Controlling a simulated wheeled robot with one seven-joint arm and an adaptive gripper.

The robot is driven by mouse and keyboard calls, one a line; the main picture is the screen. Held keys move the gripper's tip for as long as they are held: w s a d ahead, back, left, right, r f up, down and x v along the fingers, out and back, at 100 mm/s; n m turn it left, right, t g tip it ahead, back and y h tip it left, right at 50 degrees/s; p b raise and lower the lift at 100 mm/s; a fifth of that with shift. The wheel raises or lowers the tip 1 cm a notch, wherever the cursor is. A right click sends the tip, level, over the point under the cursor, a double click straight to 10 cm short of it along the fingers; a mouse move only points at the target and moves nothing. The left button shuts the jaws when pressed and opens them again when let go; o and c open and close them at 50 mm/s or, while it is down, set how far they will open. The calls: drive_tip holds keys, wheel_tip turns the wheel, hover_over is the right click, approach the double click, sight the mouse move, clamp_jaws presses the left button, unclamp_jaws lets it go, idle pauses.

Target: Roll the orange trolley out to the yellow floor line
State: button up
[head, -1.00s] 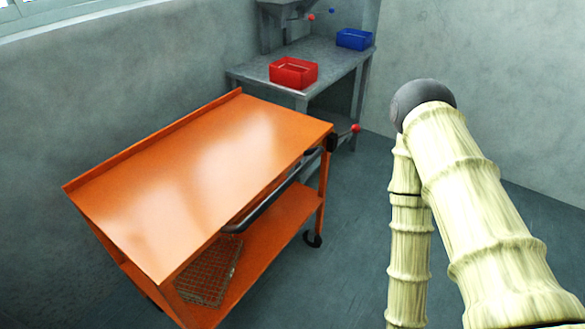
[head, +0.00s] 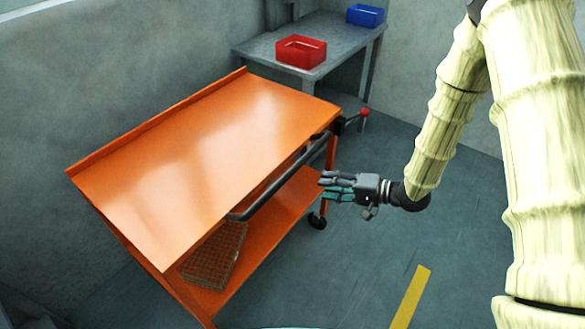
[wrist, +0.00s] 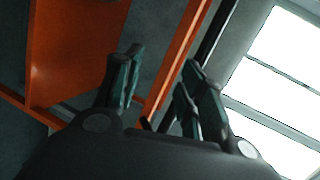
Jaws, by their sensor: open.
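The orange trolley (head: 200,160) stands by the left wall, with an upper top and a lower shelf. A dark handle bar (head: 272,188) runs along its near side. The yellow floor line (head: 410,297) shows at the bottom right of the head view. My gripper (head: 322,187) is open and empty, pointing left at the trolley's handle side. It looks just short of the bar; the exact gap is hard to tell. In the wrist view the open fingers (wrist: 155,90) stand before orange trolley parts (wrist: 75,50), with a dark bar (wrist: 212,35) beside them.
A wire basket (head: 213,258) sits on the trolley's lower shelf. A grey table (head: 262,50) behind holds a red bin (head: 301,52) and a blue bin (head: 365,15). A red-knobbed lever (head: 364,113) is at the trolley's far corner. Floor right of the trolley is clear.

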drive_tip(key=g+y, duration=0.2)
approach(298, 169)
drive_tip(key=shift+n, duration=0.3)
drive_tip(key=p+x, duration=0.1)
drive_tip(key=x, duration=1)
drive_tip(key=shift+a+p, duration=0.15)
drive_tip(key=shift+p, duration=0.25)
clamp_jaws()
